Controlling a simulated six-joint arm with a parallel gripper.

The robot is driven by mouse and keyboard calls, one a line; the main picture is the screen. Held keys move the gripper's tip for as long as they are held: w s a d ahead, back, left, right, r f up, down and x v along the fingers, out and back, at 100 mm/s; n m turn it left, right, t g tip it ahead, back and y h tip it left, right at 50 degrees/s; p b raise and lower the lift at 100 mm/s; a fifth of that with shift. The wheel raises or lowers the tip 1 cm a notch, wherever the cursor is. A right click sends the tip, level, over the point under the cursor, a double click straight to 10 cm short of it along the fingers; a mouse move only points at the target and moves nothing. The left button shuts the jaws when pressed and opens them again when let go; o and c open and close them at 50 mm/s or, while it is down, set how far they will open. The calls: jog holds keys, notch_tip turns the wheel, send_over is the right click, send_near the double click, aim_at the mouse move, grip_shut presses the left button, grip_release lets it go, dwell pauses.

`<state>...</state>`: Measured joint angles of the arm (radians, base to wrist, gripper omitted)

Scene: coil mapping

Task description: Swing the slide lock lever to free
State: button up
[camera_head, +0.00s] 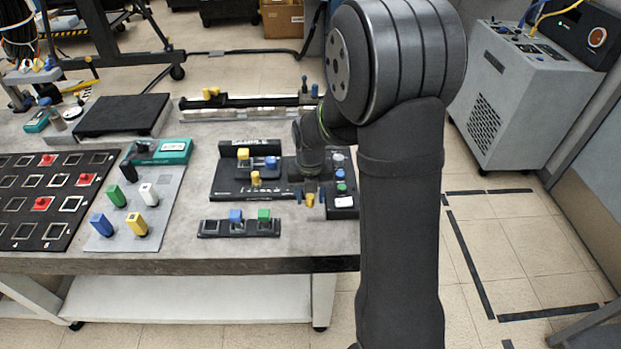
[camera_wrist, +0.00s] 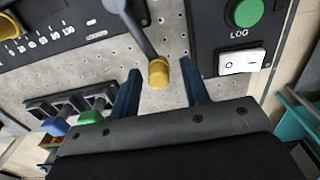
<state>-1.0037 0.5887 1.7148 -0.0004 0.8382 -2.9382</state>
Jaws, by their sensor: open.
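The slide lock lever (camera_wrist: 140,40) is a grey arm with a yellow knob (camera_wrist: 158,72) at its end, in the wrist view. It comes from the top edge, where its pivot is cut off, and points down past the edge of the black panel. My gripper (camera_wrist: 161,80) is open, its two blue fingers on either side of the knob. Gaps show between the knob and both fingers. In the head view the yellow knob (camera_head: 309,200) shows between the fingers of my gripper (camera_head: 310,193), at the front right of the black slide fixture (camera_head: 225,185). My arm hides part of the fixture.
A control box with a green LOG button (camera_wrist: 245,12) and a white rocker switch (camera_wrist: 241,62) stands close right of my fingers. A black rack (camera_head: 208,228) with blue and green plugs lies in front. A grey tray (camera_head: 120,240) of coloured blocks is farther left.

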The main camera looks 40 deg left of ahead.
notch_tip(320, 180, up, 17)
dwell(0.4)
dwell(0.7)
notch_tip(320, 180, down, 18)
jog(key=shift+r, duration=0.25)
dwell(0.3)
jog(key=shift+s+f, duration=0.1)
jog(key=shift+f, duration=0.05)
jog(key=shift+s+a+m, duration=0.35)
jog(key=shift+s+m, duration=0.15)
jog(key=shift+m, duration=0.5)
dwell(1.5)
